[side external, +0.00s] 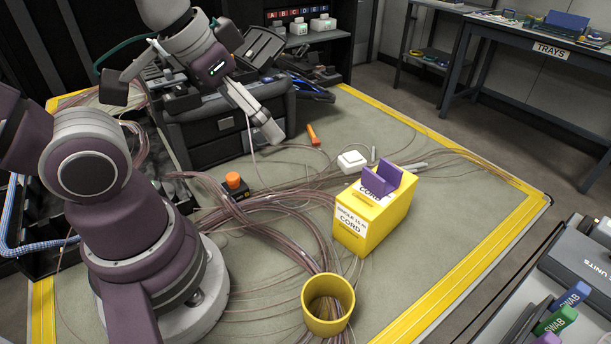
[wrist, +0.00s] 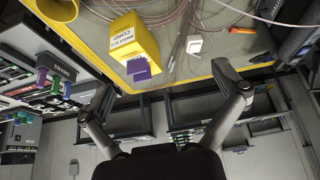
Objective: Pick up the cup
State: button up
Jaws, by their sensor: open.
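The cup (side external: 328,303) is yellow, round and open-topped. It stands upright on the mat at the front in the side external view, and its rim shows there. In the wrist view the cup (wrist: 57,8) is cut off by the top left edge. My gripper (wrist: 166,86) is open, its two fingers spread wide with nothing between them. In the side external view my gripper (side external: 257,112) is raised near the dark case at the back, well away from the cup.
A yellow cord box (side external: 372,222) with a purple piece on top stands behind and right of the cup. Loose cables (side external: 290,225) run across the mat behind the cup. An orange-topped block (side external: 234,186) and a white box (side external: 352,161) lie farther back. The mat right of the cup is clear.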

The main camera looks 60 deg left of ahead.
jog(key=m+g, duration=0.1)
jog(key=g, duration=0.4)
send_over(326, 315)
notch_tip(326, 315, down, 10)
jog(key=shift+g, duration=0.3)
notch_tip(326, 315, down, 10)
jog(key=shift+f, duration=0.25)
jog(key=shift+c, duration=0.3)
jog(key=c, duration=1.3)
jog(key=shift+o, duration=0.2)
jog(key=shift+r, duration=0.1)
